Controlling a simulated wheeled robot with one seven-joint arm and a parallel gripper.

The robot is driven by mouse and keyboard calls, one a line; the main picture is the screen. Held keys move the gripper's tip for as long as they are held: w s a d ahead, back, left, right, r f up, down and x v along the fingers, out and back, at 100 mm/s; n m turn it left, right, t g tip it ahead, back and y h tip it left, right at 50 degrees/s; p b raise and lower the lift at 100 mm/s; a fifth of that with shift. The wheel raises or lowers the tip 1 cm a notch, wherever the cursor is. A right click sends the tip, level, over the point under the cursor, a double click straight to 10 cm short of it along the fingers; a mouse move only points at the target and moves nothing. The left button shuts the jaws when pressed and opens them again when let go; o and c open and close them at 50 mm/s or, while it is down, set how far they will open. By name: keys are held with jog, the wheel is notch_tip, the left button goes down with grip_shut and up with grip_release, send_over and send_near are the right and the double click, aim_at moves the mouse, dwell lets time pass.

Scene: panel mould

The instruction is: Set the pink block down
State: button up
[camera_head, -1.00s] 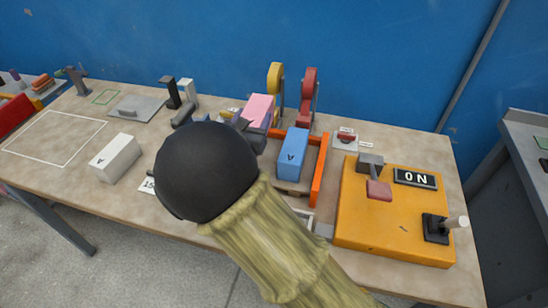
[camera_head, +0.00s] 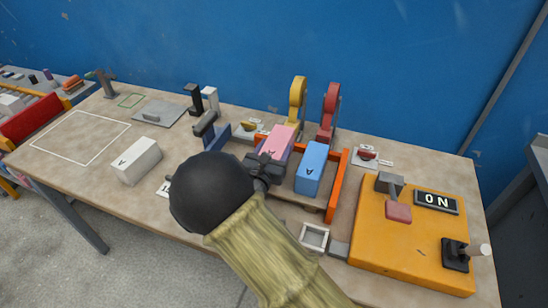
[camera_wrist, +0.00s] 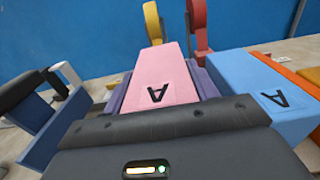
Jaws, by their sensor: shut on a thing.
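The pink block (camera_head: 279,138), marked with an A, lies between the orange-edged frame's left part and the blue block. My gripper (camera_head: 267,167) is shut on it from the near side; the fingertips are mostly hidden. In the wrist view the pink block (camera_wrist: 160,82) points away from my gripper, with purple pieces along both its sides. The blue block (camera_head: 312,167), also marked A, stands just to its right inside the orange frame (camera_head: 337,186). I cannot tell whether the pink block's underside touches the surface below.
A yellow lever (camera_head: 297,100) and a red lever (camera_head: 330,108) stand behind the blocks. A dark blue bracket (camera_head: 216,135) is to the left. A white block (camera_head: 138,161) lies farther left. An orange panel (camera_head: 415,240) with an ON sign is at right.

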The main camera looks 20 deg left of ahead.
jog(key=shift+f, duration=1.5)
jog(key=shift+f, duration=0.1)
jog(key=o, duration=1.4)
jog(key=shift+f, duration=0.1)
jog(key=shift+o, duration=0.2)
jog(key=s+a, duration=0.1)
jog(key=s, duration=1.1)
jog(key=shift+b, duration=0.45)
